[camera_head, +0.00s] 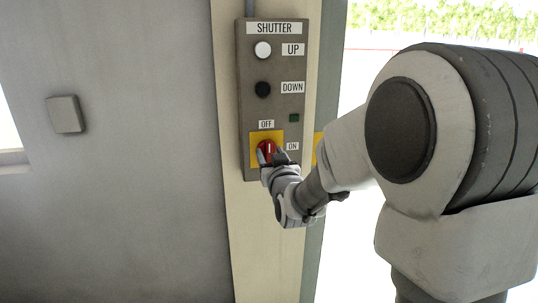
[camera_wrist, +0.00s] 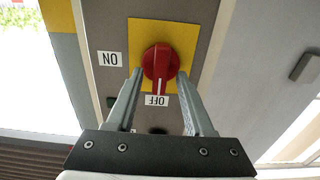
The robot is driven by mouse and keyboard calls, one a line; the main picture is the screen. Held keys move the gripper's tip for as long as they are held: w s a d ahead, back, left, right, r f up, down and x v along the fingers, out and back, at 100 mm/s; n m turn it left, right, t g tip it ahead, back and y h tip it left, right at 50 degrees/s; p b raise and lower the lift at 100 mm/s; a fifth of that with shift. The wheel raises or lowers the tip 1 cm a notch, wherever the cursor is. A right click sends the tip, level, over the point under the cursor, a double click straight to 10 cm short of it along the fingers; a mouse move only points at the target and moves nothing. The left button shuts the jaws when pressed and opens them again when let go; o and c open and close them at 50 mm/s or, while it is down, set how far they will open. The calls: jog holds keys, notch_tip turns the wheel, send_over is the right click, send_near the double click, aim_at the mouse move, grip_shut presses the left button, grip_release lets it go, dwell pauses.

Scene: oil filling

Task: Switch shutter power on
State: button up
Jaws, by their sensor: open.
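The shutter panel (camera_head: 275,62) is a grey box on a pale post. Its red rotary knob (camera_head: 266,151) sits on a yellow plate, with an OFF label above and an ON label to the right. The knob also shows in the wrist view (camera_wrist: 158,60), where the picture is turned over; its white mark points to the OFF label (camera_wrist: 156,100). My gripper (camera_wrist: 160,73) is open, with one finger on each side of the knob. I cannot tell whether the fingers touch it. In the head view, my gripper (camera_head: 272,160) partly covers the knob.
Above the knob are a white UP button (camera_head: 263,49), a black DOWN button (camera_head: 263,89) and a dark green indicator (camera_head: 294,118). A small grey box (camera_head: 66,114) is on the wall at left. A bright opening lies right of the post.

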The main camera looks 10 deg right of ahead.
grip_shut()
jog(key=shift+m+b, duration=0.3)
jog(key=shift+b, duration=0.1)
jog(key=m+b, duration=0.2)
jog(key=b, duration=0.1)
jog(key=shift+d+f+m, duration=0.1)
jog(key=shift+f+m, duration=0.1)
jog(key=shift+m, duration=0.1)
jog(key=m+b, duration=0.4)
jog(key=m, duration=0.3)
jog(key=m+b, duration=0.5)
jog(key=m, duration=0.2)
jog(key=shift+d+f+m, duration=0.15)
jog(key=shift+d+m, duration=0.05)
jog(key=shift+m, duration=0.1)
